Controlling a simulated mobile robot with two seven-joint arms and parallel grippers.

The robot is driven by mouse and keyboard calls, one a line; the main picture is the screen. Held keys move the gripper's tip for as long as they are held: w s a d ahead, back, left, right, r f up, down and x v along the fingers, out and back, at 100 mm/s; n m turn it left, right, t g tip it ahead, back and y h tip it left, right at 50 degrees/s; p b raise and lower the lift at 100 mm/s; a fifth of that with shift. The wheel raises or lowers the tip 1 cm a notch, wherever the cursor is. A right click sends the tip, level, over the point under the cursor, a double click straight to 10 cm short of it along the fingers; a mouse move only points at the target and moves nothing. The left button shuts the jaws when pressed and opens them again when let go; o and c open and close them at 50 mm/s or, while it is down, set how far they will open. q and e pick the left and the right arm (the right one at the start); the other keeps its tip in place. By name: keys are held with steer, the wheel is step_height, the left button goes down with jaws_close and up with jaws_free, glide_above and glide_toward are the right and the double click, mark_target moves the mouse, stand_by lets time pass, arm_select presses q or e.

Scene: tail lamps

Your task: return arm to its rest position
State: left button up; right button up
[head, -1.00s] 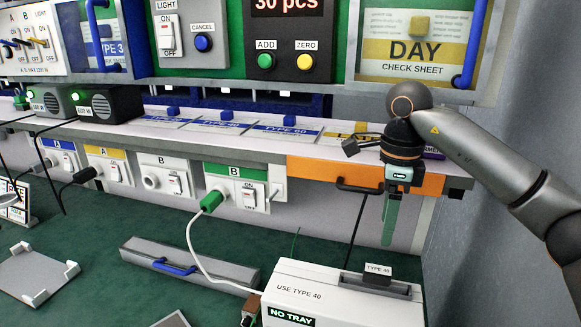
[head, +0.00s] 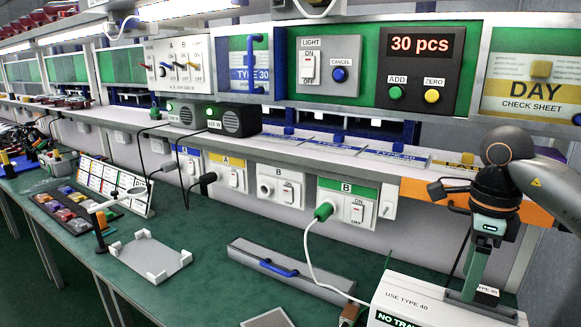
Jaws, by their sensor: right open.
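My right arm comes in from the right edge in the head view. Its dark wrist hangs over the orange drawer front at the shelf's right end. My left gripper is not in view.
A grey case (head: 290,270) with a blue handle lies on the green bench, left of the box. A white cable runs from a green plug (head: 324,211) down to the box area. A grey tray (head: 152,256) lies farther left. Green bench surface between them is bare.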

steer(key=s+a+f+n+y, duration=0.1)
steer(key=a+f+y, duration=0.25)
steer(key=a, duration=0.75)
steer(key=s+a+f+n+y, duration=0.15)
steer(key=a+y, duration=0.35)
steer(key=a, duration=0.6)
steer(key=s+a+r+m+t+y, duration=0.2)
steer(key=a+r+m+t+y, duration=0.2)
steer(key=a+r+m+y, duration=0.7)
steer(key=w+d+f+m+t+h, duration=0.35)
steer(key=d+m+t+h, duration=0.4)
steer(key=m, duration=0.55)
steer(key=w+d+f+m+t+h, duration=0.3)
steer(key=d+f+m+t+h, duration=0.35)
steer(key=m, duration=0.55)
steer(key=s+d+f+m+g+h, duration=0.2)
steer(key=s+d+f+m+h, duration=0.15)
steer(key=d+f+m, duration=0.35)
steer(key=s+d+f+m+g+h, duration=0.25)
steer(key=s+f+m+g, duration=0.25)
steer(key=s+f+g, duration=1.2)
steer(key=a+f+t+y, duration=0.1)
steer(key=f+t, duration=0.4)
steer(key=f, duration=0.1)
steer(key=s+a+f+t+y+p, duration=0.1)
steer(key=a+f+t, duration=0.1)
steer(key=f+t, duration=0.3)
steer(key=shift+s+a+f+y, duration=0.25)
steer(key=shift+f+y, duration=0.1)
steer(key=shift+f, duration=0.25)
